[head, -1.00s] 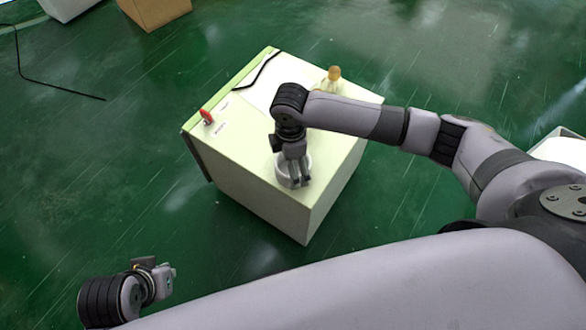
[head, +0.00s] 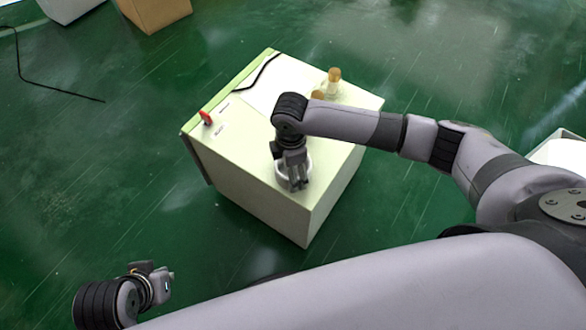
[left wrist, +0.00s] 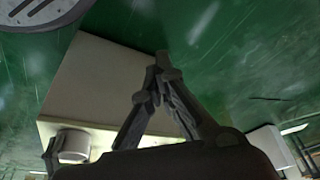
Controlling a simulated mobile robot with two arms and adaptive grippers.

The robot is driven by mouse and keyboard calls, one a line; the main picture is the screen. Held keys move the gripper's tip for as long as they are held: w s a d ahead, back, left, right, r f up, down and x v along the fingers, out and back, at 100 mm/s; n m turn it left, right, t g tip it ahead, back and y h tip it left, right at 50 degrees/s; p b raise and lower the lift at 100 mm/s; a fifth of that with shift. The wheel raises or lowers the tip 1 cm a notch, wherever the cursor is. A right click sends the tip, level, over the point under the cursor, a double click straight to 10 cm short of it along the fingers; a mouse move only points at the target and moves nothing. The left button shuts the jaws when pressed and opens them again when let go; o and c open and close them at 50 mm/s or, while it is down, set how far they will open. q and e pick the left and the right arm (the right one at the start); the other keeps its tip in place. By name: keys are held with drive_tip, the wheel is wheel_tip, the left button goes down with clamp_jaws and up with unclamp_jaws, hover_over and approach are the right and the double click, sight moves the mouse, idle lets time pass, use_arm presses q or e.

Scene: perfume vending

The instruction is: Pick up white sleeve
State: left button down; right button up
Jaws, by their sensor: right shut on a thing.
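The white sleeve (head: 281,177), a short round ring, is near the front corner of the pale cabinet's top (head: 240,140). My right gripper (head: 296,184) points down at it and is shut on its wall; its fingers hide part of it. I cannot tell whether the sleeve is lifted. A white round piece that looks like the same sleeve (left wrist: 72,146) shows at lower left in the left wrist view. My left gripper (head: 165,281) is low at the left in the head view, away from the cabinet. Its fingertips (left wrist: 160,66) meet, with nothing between them.
Two bottles with tan caps, one at the back (head: 334,75) and one partly hidden by my right arm (head: 318,94), stand on the cabinet. A red item (head: 206,118) is at its left edge. A cardboard box (head: 155,12) is far behind. Green floor around is mostly clear.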

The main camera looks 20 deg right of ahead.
drive_tip(key=shift+c, duration=1.4)
